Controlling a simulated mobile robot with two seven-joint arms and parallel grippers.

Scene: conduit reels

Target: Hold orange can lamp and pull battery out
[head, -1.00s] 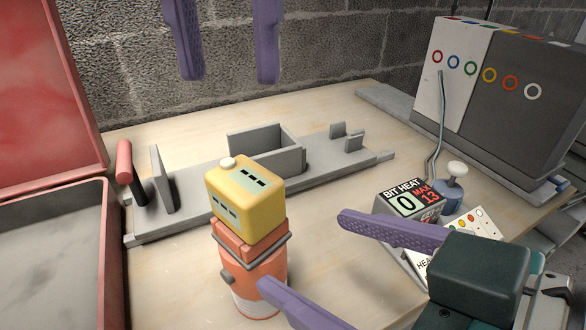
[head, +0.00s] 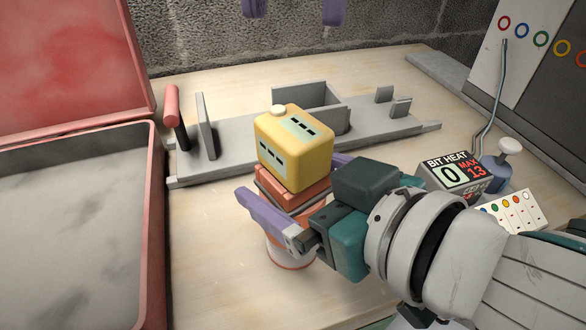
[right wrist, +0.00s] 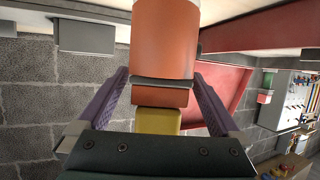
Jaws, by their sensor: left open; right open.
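The orange can lamp (head: 290,252) stands upright on the wooden bench. The yellow battery (head: 292,150), a block with dark slots and a pale knob, sits on top of it. My right gripper (head: 292,180) is open, one finger on each side of the lamp's upper part, and its body hides much of the can. In the right wrist view the lamp (right wrist: 163,40) and battery (right wrist: 158,121) appear upside down between the open fingers (right wrist: 160,76), with gaps visible. My left gripper (head: 292,8) is open and empty at the top edge, beyond the lamp; only its fingertips show.
A grey fixture (head: 235,165) with upright plates lies behind the lamp. A red open case (head: 150,230) stands at the left, beside a red-handled tool (head: 172,103). A bit heat display (head: 455,172) and a blue knob base (head: 497,170) are at the right.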

